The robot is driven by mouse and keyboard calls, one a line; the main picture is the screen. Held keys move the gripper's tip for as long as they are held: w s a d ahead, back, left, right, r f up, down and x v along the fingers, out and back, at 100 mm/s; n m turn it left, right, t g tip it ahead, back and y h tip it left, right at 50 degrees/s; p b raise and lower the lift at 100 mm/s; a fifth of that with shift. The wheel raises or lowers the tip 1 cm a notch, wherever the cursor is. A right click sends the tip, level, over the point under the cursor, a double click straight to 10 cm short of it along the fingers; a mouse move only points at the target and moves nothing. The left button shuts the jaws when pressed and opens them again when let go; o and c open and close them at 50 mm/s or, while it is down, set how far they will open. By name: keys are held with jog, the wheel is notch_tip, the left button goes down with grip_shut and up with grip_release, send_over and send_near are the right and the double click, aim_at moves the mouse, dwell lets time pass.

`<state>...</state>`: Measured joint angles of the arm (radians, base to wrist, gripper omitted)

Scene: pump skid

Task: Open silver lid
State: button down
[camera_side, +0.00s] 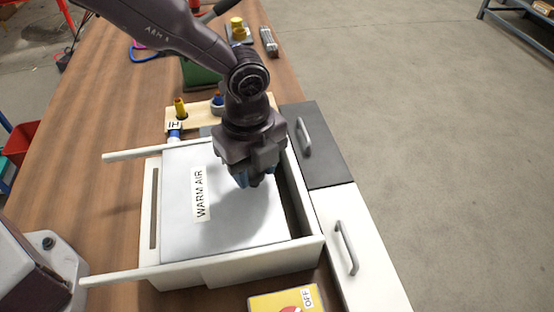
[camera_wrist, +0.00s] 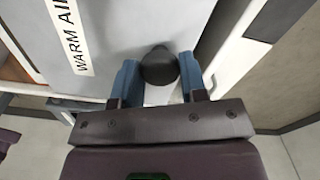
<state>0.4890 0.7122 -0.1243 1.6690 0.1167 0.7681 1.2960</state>
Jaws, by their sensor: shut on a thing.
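The silver lid (camera_side: 180,235) is a flat panel labelled "WARM AIR", lying in a white box frame (camera_side: 312,215) on the bench. A dark gap shows between the lid's right edge and the frame's right wall. The lid also fills the upper part of the wrist view (camera_wrist: 120,30). Its round black knob (camera_wrist: 158,66) sits between the blue fingers in the wrist view. My gripper (camera_side: 252,180) points down over the lid's right part and is shut on the knob. The knob is hidden behind the fingers in the side view.
White rails (camera_side: 130,155) stick out left from the box. A dark grey panel (camera_side: 320,150) and a white panel (camera_side: 370,270), each with a handle, adjoin its right side. A yellow switch box marked "OFF" (camera_side: 270,303) is in front. A wooden block with fittings (camera_side: 172,122) stands behind.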

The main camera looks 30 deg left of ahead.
aim_at(188, 194)
jog(key=s+a, duration=0.7)
jog(key=shift+s+a, duration=0.35)
jog(key=c, duration=0.6)
grip_release()
jog(key=shift+c, duration=0.2)
jog(key=shift+r, duration=0.1)
notch_tip(188, 194, up, 13)
